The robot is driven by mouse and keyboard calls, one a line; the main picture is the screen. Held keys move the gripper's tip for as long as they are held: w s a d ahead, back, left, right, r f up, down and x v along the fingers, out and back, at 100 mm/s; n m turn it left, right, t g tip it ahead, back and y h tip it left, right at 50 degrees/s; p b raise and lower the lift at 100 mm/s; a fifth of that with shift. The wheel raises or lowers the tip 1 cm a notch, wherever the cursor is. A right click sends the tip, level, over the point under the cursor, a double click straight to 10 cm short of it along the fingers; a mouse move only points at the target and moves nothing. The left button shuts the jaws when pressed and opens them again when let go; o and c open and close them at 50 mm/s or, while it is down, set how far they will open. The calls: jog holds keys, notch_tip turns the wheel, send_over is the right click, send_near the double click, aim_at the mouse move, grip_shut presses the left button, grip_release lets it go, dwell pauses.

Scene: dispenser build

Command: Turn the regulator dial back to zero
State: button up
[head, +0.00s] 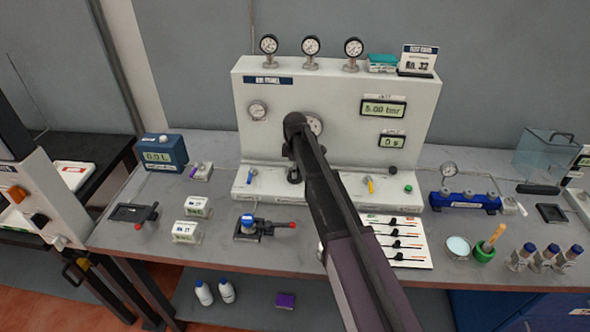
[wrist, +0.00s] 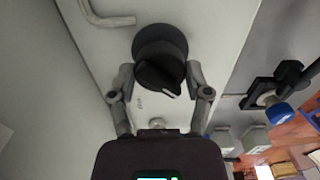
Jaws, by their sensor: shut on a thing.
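The regulator dial (wrist: 158,50) is a round black knob with a ridged grip and a short white pointer mark, on the pale front of the test panel (head: 330,84). In the wrist view my gripper (wrist: 160,78) has one grey finger on each side of the dial and is shut on it. The pointer mark faces the lower right of that view. In the head view my dark arm covers this part of the panel, so I cannot make out the dial clearly. The panel's upper display (head: 384,109) reads 5.00 bar.
A second display (head: 393,141) reads 0 s. Several small gauges stand on the panel top. A bent metal handle (wrist: 105,18) lies near the dial.

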jog(key=shift+s, duration=0.15)
jog(key=o, duration=1.2)
jog(key=shift+m, duration=0.5)
